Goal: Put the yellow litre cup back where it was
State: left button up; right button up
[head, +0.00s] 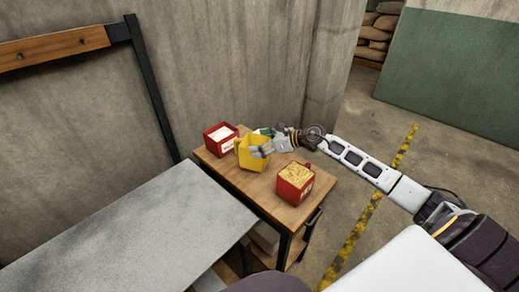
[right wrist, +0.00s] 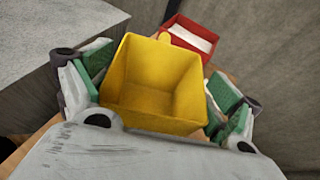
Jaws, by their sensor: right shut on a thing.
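The yellow litre cup (head: 250,160) is over the small wooden table, between two red containers. In the right wrist view the cup (right wrist: 150,118) is seen from above with its open top up, and no load shows clearly inside. My right gripper (head: 262,149) reaches in from the right and is shut on the cup. Its green-padded fingers (right wrist: 160,88) lie on both sides of the cup in the wrist view. I cannot tell whether the cup's base touches the table. My left gripper is out of view.
A red container with white contents (head: 219,139) stands at the table's back left; a red container with tan grain (head: 295,183) stands at its front right. A grey bench (head: 130,230) lies left, the wall (head: 230,60) behind.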

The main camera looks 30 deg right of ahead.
notch_tip(320, 180, down, 3)
jog(key=shift+r, duration=0.2)
jog(key=shift+f, duration=0.15)
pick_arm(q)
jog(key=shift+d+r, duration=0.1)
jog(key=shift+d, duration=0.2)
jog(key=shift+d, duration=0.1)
pick_arm(e)
jog(key=shift+f, duration=0.2)
jog(key=o, duration=1.7)
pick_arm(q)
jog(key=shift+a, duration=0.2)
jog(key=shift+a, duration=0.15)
pick_arm(e)
jog(key=shift+r, duration=0.1)
